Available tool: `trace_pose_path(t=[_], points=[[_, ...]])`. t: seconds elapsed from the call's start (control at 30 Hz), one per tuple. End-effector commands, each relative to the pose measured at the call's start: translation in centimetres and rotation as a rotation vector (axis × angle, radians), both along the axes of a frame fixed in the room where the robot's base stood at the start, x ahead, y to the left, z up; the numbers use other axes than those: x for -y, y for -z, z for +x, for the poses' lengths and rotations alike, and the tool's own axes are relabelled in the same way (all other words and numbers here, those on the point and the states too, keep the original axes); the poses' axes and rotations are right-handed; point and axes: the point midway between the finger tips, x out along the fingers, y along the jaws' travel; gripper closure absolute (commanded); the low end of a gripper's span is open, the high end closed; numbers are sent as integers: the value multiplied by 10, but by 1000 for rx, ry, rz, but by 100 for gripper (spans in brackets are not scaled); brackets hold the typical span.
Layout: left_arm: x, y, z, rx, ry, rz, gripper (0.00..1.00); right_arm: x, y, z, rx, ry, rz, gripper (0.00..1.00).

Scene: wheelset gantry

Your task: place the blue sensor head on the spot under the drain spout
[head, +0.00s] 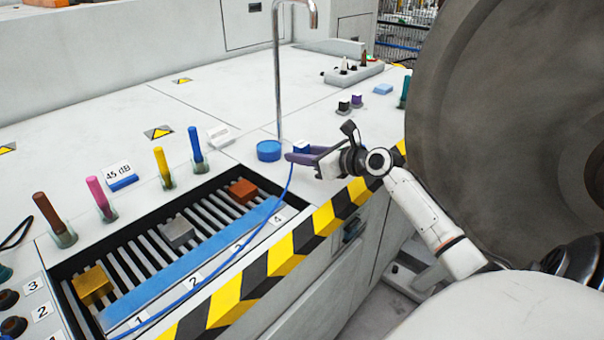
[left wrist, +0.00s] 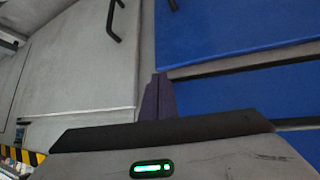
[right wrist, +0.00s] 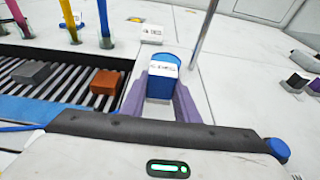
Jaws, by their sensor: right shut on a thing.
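The blue sensor head (right wrist: 160,86), a small block with a white printed top, is between the purple fingers of my right gripper (right wrist: 161,98), which is shut on it. In the head view, only a bit of the sensor head (head: 301,146) shows above the right gripper (head: 303,158). The drain spout (head: 276,70) is a thin grey pipe with a hooked top. A round blue pad (head: 268,151) lies under it, just left of my right fingertips; it is partly hidden behind the sensor head in the right wrist view. My left gripper (left wrist: 157,98) has its fingers together, with nothing seen between them.
A slatted tray (head: 212,250) with metal blocks lies at the front left. Coloured pegs (head: 195,145) stand behind it. A blue cable (head: 285,195) runs from near my right gripper along the tray. A large grey wheel (head: 500,110) fills the right.

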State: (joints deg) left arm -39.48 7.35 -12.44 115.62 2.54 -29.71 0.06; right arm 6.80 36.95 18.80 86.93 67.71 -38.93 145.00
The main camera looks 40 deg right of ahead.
Motion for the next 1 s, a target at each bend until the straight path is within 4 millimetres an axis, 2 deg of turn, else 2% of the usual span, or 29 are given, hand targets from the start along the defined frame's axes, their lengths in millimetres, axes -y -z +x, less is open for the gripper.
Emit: trace_pose_path(t=[0.3,0.7,0.73,0.8,1.0], points=[[0,14,-1,4,0,-7,100,0,47,0,1,1,1,97],[-2,15,-4,-3,1,-1,100,0,50,0,1,1,1,97],[-2,14,-4,-2,1,-2,100,0,50,0,0,1,0,67],[-2,14,-3,-1,1,-2,100,0,50,0,0,1,0,55],[-3,14,-2,2,1,-1,100,0,50,0,0,1,-1,53]])
